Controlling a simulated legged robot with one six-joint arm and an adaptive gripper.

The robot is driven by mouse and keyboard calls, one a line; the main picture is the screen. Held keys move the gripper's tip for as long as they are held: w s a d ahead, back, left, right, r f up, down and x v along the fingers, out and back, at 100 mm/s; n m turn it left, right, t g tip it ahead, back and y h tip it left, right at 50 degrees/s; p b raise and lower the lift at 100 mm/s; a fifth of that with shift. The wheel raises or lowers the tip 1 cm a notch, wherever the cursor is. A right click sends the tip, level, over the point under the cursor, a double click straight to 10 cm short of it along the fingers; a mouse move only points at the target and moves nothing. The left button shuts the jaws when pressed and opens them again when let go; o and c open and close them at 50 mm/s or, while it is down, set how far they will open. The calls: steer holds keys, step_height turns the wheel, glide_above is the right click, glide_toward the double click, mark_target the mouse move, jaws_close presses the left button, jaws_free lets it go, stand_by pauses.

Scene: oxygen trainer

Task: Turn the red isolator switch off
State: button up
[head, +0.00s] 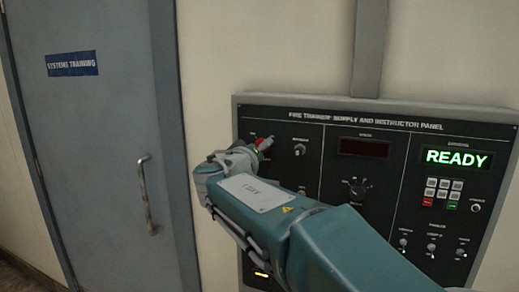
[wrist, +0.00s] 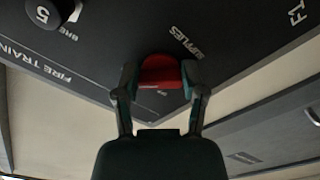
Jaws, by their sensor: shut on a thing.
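The red isolator switch (wrist: 160,72) sits on the black panel, between my two fingertips in the wrist view. My gripper (wrist: 160,95) is shut on it, one finger on each side. In the head view a small red part of the switch (head: 264,143) shows just past my gripper (head: 257,150), at the panel's upper left. My arm hides the area below it. The lettering beside the switch is partly covered, so I cannot read its position.
The panel (head: 325,135) carries a rotary selector (head: 355,188), a keypad (head: 443,189) and a green READY display (head: 457,158). A knob (wrist: 50,12) lies near the switch. A grey door (head: 100,150) with a handle (head: 147,195) stands left.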

steer(key=shift+a+r, duration=0.15)
steer(key=shift+n, duration=0.3)
steer(key=n, duration=0.9)
steer(key=shift+a, duration=0.15)
steer(key=n, duration=0.4)
steer(key=shift+n, duration=0.3)
steer(key=shift+a+f+n, duration=0.1)
steer(key=shift+f+n, duration=0.05)
steer(key=shift+n, duration=0.8)
steer(key=shift+f+n, duration=0.15)
steer(key=shift+n, duration=0.8)
